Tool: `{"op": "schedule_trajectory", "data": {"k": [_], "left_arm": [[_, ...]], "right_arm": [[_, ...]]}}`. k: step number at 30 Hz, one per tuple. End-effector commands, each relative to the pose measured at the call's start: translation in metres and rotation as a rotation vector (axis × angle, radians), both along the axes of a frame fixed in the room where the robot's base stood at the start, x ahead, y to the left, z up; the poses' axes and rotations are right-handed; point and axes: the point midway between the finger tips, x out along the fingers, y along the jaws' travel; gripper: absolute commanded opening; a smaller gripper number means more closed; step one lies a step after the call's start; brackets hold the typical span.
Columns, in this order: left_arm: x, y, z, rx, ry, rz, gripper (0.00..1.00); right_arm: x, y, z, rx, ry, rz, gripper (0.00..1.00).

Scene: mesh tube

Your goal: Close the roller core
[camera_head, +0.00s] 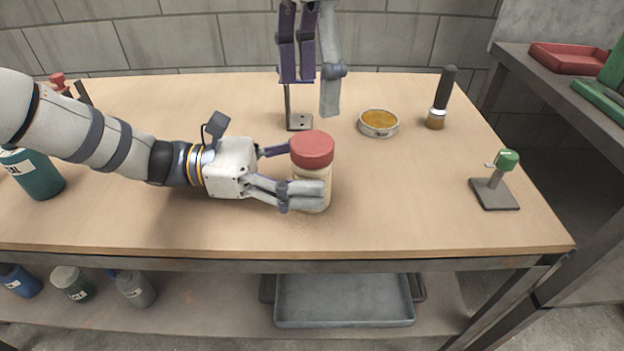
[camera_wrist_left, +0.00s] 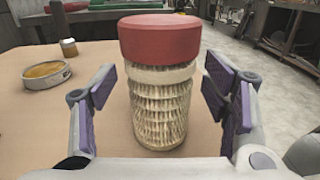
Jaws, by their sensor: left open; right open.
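The roller core (camera_head: 312,186) stands upright on the table, a pale mesh tube with a red cap (camera_head: 312,149) on top. In the left wrist view the mesh tube (camera_wrist_left: 160,108) and its red cap (camera_wrist_left: 160,39) stand between the fingers. My left gripper (camera_head: 288,174) is open, with its fingers on both sides of the tube; gaps show on each side in the wrist view. My right gripper (camera_head: 308,90) is open and empty above the back of the table, behind the core. I cannot tell whether the cap is fully seated.
A round tin with amber contents (camera_head: 379,123), a black-handled tool (camera_head: 442,98) and a green-topped stand (camera_head: 496,181) are on the right. A small metal stand (camera_head: 299,121) is behind the core. A teal bottle (camera_head: 38,174) stands at the left. The front right tabletop is clear.

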Motion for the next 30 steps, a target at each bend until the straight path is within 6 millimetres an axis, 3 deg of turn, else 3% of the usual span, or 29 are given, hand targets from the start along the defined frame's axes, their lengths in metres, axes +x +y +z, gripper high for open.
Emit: {"op": "schedule_trajectory", "data": {"k": [5,6,15,19,25,30], "left_arm": [[0.0,-0.0001,0.0,0.0,0.0,0.0,0.69],[0.0,0.0,0.0,0.0,0.0,0.0,0.65],[0.0,0.0002,0.0001,-0.001,0.0,0.0,0.0],[0.0001,0.0002,0.0002,-0.001,0.0,0.0,0.0],[0.0001,0.0002,0.0002,-0.001,0.0,0.0,0.0],[0.0001,0.0003,0.0003,-0.001,-0.001,0.0,0.0]], "right_arm": [[0.0,0.0,0.0,0.0,0.0,0.0,0.65],[0.0,0.0001,0.0,0.0,0.0,0.0,0.65],[0.0,0.0001,0.0,0.0,0.0,0.0,0.65],[-0.0003,0.0005,-0.0003,0.001,0.002,0.081,0.65],[-0.0005,0.0005,-0.0007,0.001,0.003,0.561,0.65],[0.0,-0.0002,-0.0003,0.001,0.0,0.775,0.65]]}}
